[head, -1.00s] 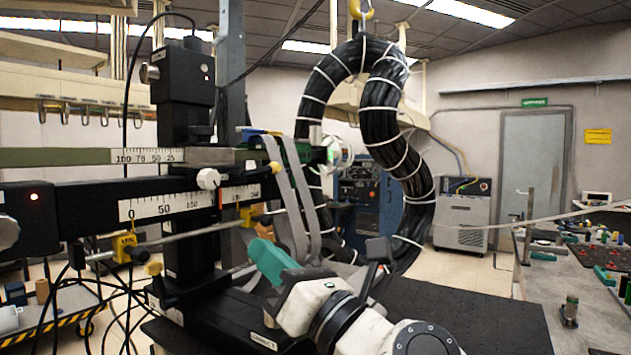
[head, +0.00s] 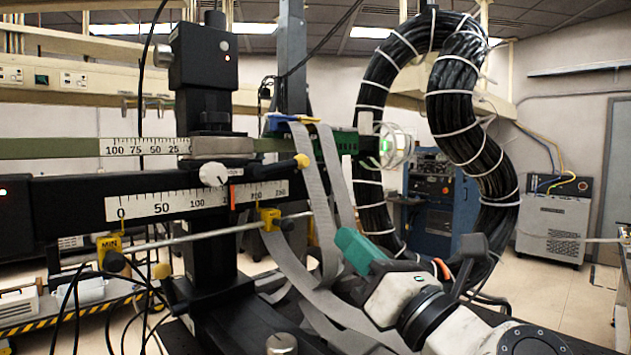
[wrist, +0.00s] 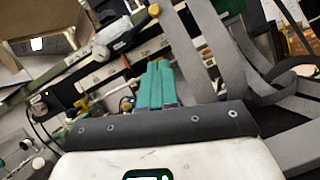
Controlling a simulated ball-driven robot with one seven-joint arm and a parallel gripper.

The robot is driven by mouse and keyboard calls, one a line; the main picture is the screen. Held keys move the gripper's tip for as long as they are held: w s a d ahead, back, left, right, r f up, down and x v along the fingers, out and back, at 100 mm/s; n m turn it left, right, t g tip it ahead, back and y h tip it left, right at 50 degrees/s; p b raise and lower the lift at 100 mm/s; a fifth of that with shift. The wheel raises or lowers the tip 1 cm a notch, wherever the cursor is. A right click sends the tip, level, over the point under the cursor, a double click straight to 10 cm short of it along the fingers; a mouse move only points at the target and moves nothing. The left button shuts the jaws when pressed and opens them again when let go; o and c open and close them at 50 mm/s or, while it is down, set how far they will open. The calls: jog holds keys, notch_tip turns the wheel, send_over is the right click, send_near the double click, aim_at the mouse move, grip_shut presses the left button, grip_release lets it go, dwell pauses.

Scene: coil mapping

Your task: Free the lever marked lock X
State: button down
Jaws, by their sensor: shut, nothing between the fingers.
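My gripper (head: 350,243) has teal fingers, shut and empty, in front of the grey straps and below right of the rail. In the wrist view its fingers (wrist: 158,68) lie together. A lever with a yellow ball end (head: 301,160) runs from a white round knob (head: 213,174) on the black scaled rail (head: 160,204). The yellow ball (wrist: 154,10) and white knob (wrist: 125,40) also show in the wrist view, beyond my fingertips and apart from them. I cannot read any lock X mark, so I cannot tell whether this is that lever.
Grey straps (head: 322,190) hang from the green bar end beside the lever and loop below. A thick black cable bundle (head: 468,120) arches behind my gripper. Yellow blocks (head: 110,250) sit on a thin rod under the rail. Loose cables hang at the lower left.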

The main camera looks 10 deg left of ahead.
aim_at(279, 166)
jog(key=d+r+p+x, duration=0.1)
jog(key=p+x, duration=0.3)
jog(key=x, duration=0.8)
jog(key=shift+r, duration=0.95)
jog(key=shift+a, duration=0.2)
jog(key=shift+r+n, duration=0.1)
jog(key=shift+n, duration=0.3)
